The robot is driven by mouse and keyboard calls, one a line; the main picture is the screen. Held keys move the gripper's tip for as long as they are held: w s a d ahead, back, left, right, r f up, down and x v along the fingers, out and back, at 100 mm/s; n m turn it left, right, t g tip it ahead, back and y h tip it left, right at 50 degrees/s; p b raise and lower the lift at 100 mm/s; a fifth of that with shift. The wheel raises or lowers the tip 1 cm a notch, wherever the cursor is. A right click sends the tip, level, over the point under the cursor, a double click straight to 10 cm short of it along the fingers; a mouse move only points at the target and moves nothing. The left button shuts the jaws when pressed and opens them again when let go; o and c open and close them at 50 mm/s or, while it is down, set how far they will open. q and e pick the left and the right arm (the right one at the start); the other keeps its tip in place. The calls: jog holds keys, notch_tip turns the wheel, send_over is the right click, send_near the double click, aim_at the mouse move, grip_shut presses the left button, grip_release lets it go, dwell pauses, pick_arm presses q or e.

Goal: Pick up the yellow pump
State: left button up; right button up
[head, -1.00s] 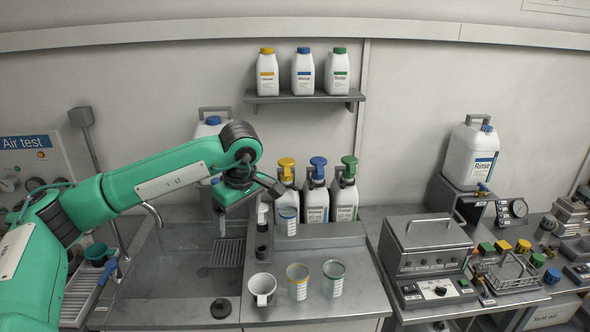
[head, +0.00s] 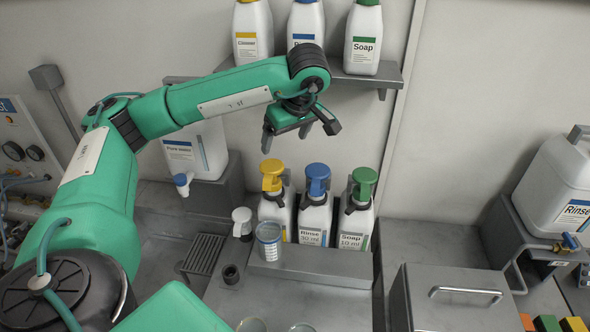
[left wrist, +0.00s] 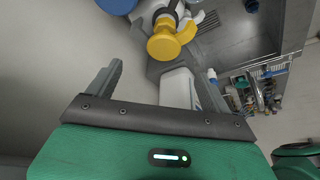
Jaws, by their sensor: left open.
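The yellow pump (head: 272,174) sits on top of the left white bottle (head: 276,212) in a row of three on a grey stand. In the left wrist view the yellow pump head (left wrist: 163,44) shows at the top, ahead of the fingers. My left gripper (head: 299,140) is open and empty, above and slightly right of the yellow pump, near the wall. Its two fingers also show in the left wrist view (left wrist: 160,85), apart from the pump. My right gripper is not in view.
A blue pump (head: 317,178) and a green pump (head: 363,184) stand close to the right. Above is a shelf (head: 382,79) with white bottles. A white water container (head: 196,150) is at left.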

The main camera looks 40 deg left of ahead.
pick_arm(q)
send_over(272, 165)
jog(key=d, duration=0.3)
jog(key=f, duration=0.4)
jog(key=f+b, duration=0.1)
jog(key=f, duration=0.1)
jog(key=shift+s, duration=0.3)
jog(key=shift+w+a+f, duration=0.1)
jog(key=shift+a+f, duration=0.2)
jog(key=shift+f, duration=0.25)
jog(key=shift+a+f+p, duration=0.15)
jog(key=shift+f+p, duration=0.1)
jog(key=shift+p, duration=0.15)
jog(key=p+x, duration=0.1)
jog(key=x, duration=0.1)
jog(key=p+x, duration=0.1)
jog(key=p, duration=0.1)
jog(key=shift+a+f, duration=0.25)
jog(key=shift+a, duration=0.2)
jog(key=shift+a+f, duration=0.15)
jog(key=shift+f, duration=0.4)
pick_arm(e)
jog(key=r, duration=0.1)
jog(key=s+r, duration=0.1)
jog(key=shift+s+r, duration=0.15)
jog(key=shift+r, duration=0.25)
